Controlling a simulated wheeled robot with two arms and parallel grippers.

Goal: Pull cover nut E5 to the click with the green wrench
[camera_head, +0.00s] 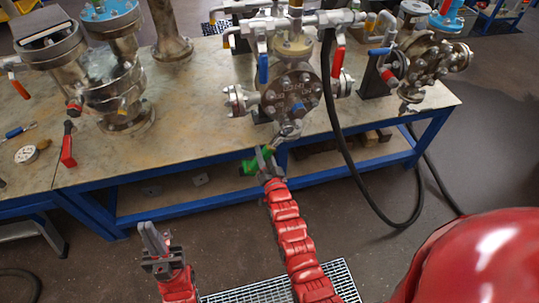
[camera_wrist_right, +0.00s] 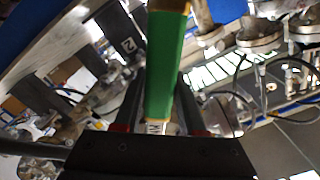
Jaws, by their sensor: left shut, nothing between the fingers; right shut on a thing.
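The green wrench (camera_head: 250,168) is held in my right gripper (camera_head: 264,160) at the table's front edge. Its metal head (camera_head: 290,129) is at the lower rim of the round cover (camera_head: 291,95) on the middle vessel. I cannot tell whether it sits on a nut. In the right wrist view, the green handle (camera_wrist_right: 165,65) runs upward between the fingers and hides what lies behind it. The cover has a ring of nuts; their labels, E5 included, are too small to read. My left gripper (camera_head: 152,238) is shut and empty, low in front of the table.
A black hose (camera_head: 345,150) hangs from the middle vessel over the table's front edge. Levers with blue (camera_head: 263,68) and red (camera_head: 338,62) handles flank the vessel above the cover. Other flanged vessels stand left (camera_head: 118,88) and right (camera_head: 430,62).

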